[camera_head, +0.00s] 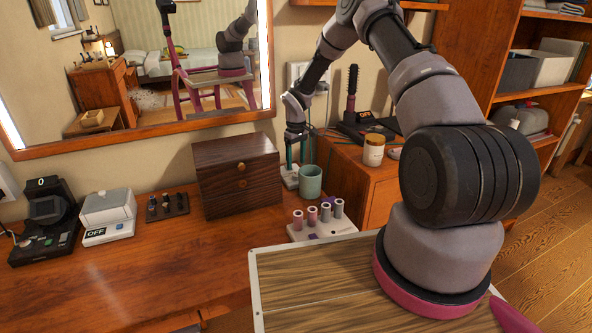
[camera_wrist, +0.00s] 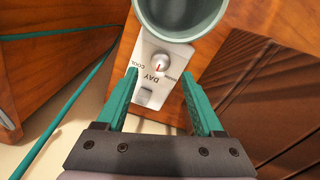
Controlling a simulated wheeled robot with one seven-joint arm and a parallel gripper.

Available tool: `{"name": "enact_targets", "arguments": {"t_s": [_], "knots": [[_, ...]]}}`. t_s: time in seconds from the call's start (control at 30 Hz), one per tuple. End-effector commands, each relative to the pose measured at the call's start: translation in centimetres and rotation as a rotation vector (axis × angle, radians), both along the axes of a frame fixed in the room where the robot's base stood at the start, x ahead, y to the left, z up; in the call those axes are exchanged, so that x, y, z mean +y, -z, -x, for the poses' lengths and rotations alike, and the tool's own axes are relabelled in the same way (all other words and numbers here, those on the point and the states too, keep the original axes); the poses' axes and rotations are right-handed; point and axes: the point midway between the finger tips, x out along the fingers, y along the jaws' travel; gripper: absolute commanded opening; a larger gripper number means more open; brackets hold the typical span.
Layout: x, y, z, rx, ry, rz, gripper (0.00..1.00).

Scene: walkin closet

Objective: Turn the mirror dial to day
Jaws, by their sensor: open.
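The mirror dial (camera_wrist: 161,62) is a small round pale knob on a white panel (camera_wrist: 151,95) printed COOL, DAY and a partly legible word at the right. A small red mark shows on the knob's side toward DAY; its exact setting is hard to tell. In the head view the panel (camera_head: 289,181) sits on the wooden counter, left of a green cup, and the dial is too small to make out. My gripper (camera_wrist: 159,74) is open with its teal fingers on either side of the dial, apparently not gripping it. In the head view my gripper (camera_head: 297,152) points down above the panel. The mirror (camera_head: 140,62) hangs on the wall.
The green cup (camera_head: 310,181) stands right beside the panel and also shows close in the wrist view (camera_wrist: 180,15). A dark wooden box (camera_head: 237,174) stands to the left. A white holder with several spools (camera_head: 321,222) is in front. The counter's front left is clear.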

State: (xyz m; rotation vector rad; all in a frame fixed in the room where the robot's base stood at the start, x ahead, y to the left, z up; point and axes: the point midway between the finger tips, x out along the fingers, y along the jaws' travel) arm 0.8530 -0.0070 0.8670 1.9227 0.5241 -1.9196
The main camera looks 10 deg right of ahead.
Motion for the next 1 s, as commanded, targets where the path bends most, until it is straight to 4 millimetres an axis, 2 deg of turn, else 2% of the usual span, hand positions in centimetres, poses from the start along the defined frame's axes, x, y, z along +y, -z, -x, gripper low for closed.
{"name": "enact_targets", "arguments": {"t_s": [0.1,0.3,0.77,0.87,0.97,1.0], "knots": [[0.0,-2.5,-0.1,-0.003,0.0,0.001,0.69],[0.0,-5.1,0.0,-0.001,0.0,0.001,0.69],[0.0,-6.1,0.0,-0.001,0.001,0.0,0.69],[-0.2,-8.0,0.2,-0.016,0.016,0.005,0.69],[-0.7,-11.9,0.8,-0.045,0.051,0.014,0.69],[-1.0,-13.9,1.2,-0.06,0.069,0.017,0.69]]}}
